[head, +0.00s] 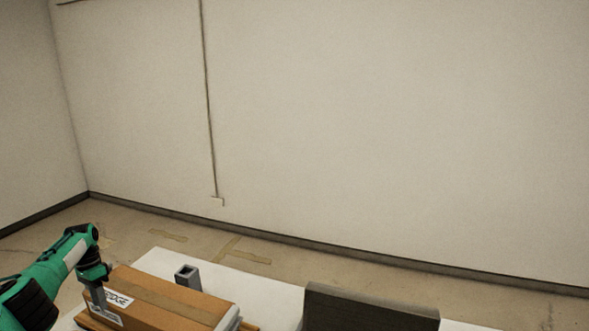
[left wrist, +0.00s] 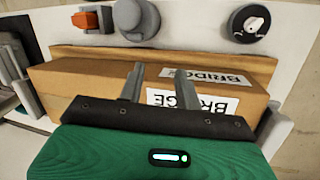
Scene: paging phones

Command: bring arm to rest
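My left arm, green and black, comes in from the left in the head view. Its left gripper (head: 98,298) points down at the left end of a brown box (head: 165,302) with white labels. In the left wrist view the left gripper (left wrist: 158,80) has its two grey fingers apart, with nothing seen between them but the box's surface. The box (left wrist: 90,82) lies in front of and beneath the fingers there, with "BRIDGE" labels. Whether the fingers touch it I cannot tell. My right gripper is not in view.
A white table (head: 265,290) bears the box, a grey square tube (head: 188,274) and a dark upright panel (head: 370,312). The left wrist view shows an orange part (left wrist: 86,20), a grey round part (left wrist: 135,18) and a black dial (left wrist: 249,23) beyond the box. Bare walls stand behind.

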